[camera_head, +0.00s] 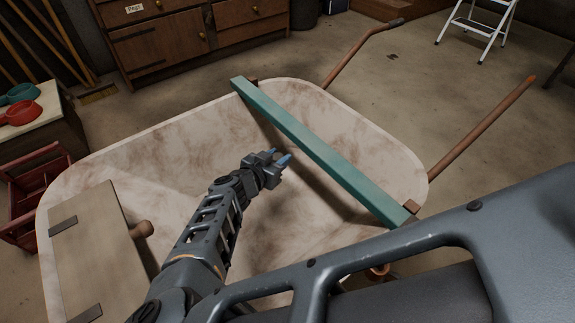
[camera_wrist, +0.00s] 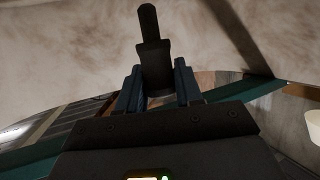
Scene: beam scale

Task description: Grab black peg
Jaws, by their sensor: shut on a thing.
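My gripper (camera_head: 277,157) is over the inside of the pale wheelbarrow tub, just left of the teal beam in the head view. In the wrist view my gripper (camera_wrist: 158,70) is shut on the black peg (camera_wrist: 152,55). The peg has a wide lower part between the two blue fingers and a narrower end that sticks out past the fingertips. The peg cannot be made out in the head view.
The teal beam (camera_head: 320,149) lies across the tub (camera_head: 180,126).

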